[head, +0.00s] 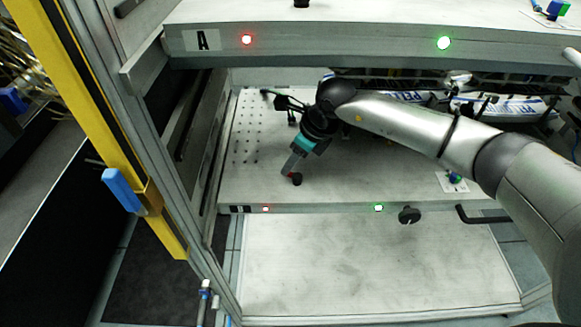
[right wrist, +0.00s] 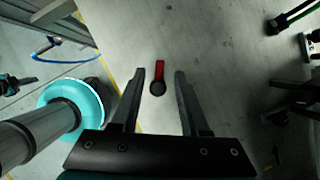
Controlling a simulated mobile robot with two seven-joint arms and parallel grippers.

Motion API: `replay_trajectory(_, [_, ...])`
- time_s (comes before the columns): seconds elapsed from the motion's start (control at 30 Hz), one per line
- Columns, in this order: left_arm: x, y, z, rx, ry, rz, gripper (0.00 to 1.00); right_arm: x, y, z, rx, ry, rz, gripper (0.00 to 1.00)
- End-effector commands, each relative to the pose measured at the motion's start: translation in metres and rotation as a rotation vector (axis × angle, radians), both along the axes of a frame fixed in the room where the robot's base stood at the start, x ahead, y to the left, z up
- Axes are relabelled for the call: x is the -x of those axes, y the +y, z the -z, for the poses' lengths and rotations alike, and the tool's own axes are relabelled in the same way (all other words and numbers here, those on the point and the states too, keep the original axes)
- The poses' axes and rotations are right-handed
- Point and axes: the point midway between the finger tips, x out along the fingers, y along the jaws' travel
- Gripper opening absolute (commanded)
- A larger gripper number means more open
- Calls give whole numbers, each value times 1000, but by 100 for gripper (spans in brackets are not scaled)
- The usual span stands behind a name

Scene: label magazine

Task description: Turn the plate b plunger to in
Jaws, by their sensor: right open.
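The plate b plunger (head: 296,180), a small black round knob with a red lever, stands on the top of plate b (head: 350,194) near its front edge. In the right wrist view the plunger (right wrist: 158,86) appears between the two finger lines, its red lever pointing up in the picture. My right gripper (head: 288,170) reaches down to the plunger from above. In the right wrist view the right gripper (right wrist: 160,73) is open, with a gap on both sides of the knob. I cannot tell how far the fingertips are above the plate. My left gripper is not in the head view.
Plate A (head: 330,38) overhangs plate b. Plate b's front has a red light (head: 265,208), a green light (head: 378,208), a black knob (head: 409,215) and a black handle (head: 476,216). Labelled white packs (head: 505,106) lie behind my right arm. A yellow post (head: 100,130) stands at left.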

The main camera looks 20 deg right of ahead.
Motion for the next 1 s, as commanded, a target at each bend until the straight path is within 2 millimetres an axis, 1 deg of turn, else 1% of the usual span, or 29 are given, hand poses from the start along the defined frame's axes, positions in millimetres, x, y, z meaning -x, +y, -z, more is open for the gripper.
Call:
replay_trajectory(0.03, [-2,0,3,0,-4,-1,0,0,1,12,3,8,2,45])
replay_trajectory(0.2, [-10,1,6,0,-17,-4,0,-4,4,24,1,6,2,45])
replay_trajectory(0.33, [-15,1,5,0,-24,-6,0,-4,5,26,2,5,1,45])
replay_trajectory(0.53, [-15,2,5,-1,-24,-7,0,-4,5,26,2,5,1,45])
replay_trajectory(0.93, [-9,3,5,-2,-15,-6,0,-4,4,25,2,5,1,0])
replay_trajectory(1.0, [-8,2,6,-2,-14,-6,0,-4,5,25,2,5,1,0])
